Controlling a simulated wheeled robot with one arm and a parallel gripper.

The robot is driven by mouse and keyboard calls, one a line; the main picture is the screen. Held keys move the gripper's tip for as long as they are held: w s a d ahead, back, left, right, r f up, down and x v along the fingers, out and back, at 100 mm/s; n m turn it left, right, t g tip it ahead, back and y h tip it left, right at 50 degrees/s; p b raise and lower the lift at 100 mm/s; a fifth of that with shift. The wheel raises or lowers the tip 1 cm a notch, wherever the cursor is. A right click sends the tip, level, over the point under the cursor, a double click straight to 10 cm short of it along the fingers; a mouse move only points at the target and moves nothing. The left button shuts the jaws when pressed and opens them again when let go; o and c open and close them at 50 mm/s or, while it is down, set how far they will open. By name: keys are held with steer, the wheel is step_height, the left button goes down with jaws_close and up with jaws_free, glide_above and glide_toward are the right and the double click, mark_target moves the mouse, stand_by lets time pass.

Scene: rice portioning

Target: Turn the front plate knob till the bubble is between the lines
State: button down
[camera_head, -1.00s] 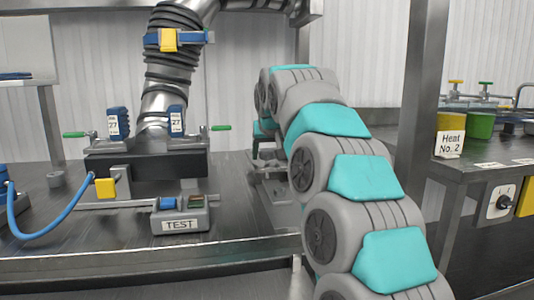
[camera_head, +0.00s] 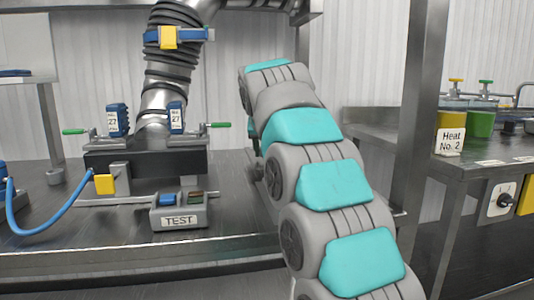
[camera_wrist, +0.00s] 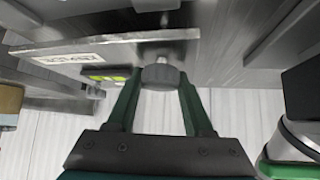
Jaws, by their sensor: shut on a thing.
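In the wrist view, a round grey knob (camera_wrist: 160,76) sits between the two dark green fingers of my gripper (camera_wrist: 159,84), which is shut on it. The knob is under a grey plate (camera_wrist: 120,45) with a white label (camera_wrist: 68,59), its text upside down and unreadable. A yellow-green strip (camera_wrist: 104,77), which looks like the level vial, lies left of the knob, partly behind the left finger. I cannot make out the bubble or its lines. In the head view, my arm hides my gripper, the knob and the plate.
A grey TEST box (camera_head: 180,213) with a blue button stands on the bench left of my arm. Behind it is a dark block (camera_head: 135,160) with green-handled clamps. A steel post (camera_head: 420,110) and a shelf with coloured containers are at right.

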steer(key=shift+m+h, duration=0.3)
steer(key=shift+m, duration=0.2)
steer(key=shift+c, duration=1.5)
jaws_free()
steer(key=shift+s+r, duration=0.1)
steer(key=v, duration=0.7)
steer(key=shift+s+r, duration=0.2)
